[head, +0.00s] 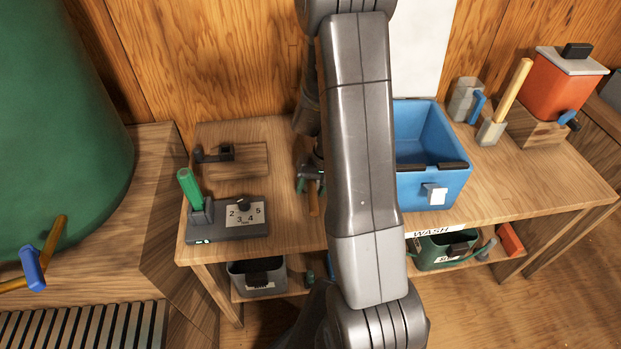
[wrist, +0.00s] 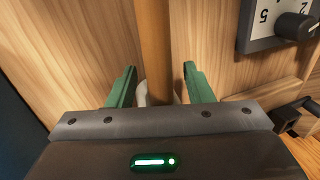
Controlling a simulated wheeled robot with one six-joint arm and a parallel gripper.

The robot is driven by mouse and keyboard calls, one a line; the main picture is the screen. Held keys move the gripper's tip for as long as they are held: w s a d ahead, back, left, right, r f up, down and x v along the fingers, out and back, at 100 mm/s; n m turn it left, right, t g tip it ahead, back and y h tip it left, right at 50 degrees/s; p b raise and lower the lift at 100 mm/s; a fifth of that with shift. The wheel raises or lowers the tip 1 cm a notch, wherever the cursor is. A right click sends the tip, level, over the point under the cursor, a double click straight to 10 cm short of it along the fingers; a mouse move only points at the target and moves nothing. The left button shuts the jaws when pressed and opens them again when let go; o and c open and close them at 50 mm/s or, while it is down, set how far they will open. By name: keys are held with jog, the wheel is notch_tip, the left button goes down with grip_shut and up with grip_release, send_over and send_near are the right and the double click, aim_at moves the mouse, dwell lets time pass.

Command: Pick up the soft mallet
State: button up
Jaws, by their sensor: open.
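The soft mallet lies on the table, its orange-brown wooden handle (head: 314,203) pointing toward the front edge in the head view. In the wrist view the handle (wrist: 155,45) runs up the middle, and a pale part (wrist: 143,94), likely the head, shows low between the fingers. My gripper (wrist: 158,85) is open, with one green finger on each side of the mallet and gaps between them. In the head view my gripper (head: 311,175) is partly hidden by my arm, and the mallet's head is not clear there.
A grey dial box (head: 228,230) with a green lever (head: 189,188) stands left of the mallet. A small dark fixture (head: 215,153) sits behind it. A blue bin (head: 440,187) stands on the right. Bare tabletop (head: 285,225) lies between the dial box and the mallet.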

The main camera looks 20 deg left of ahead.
jog(key=c, duration=0.9)
grip_shut()
jog(key=shift+r, duration=0.15)
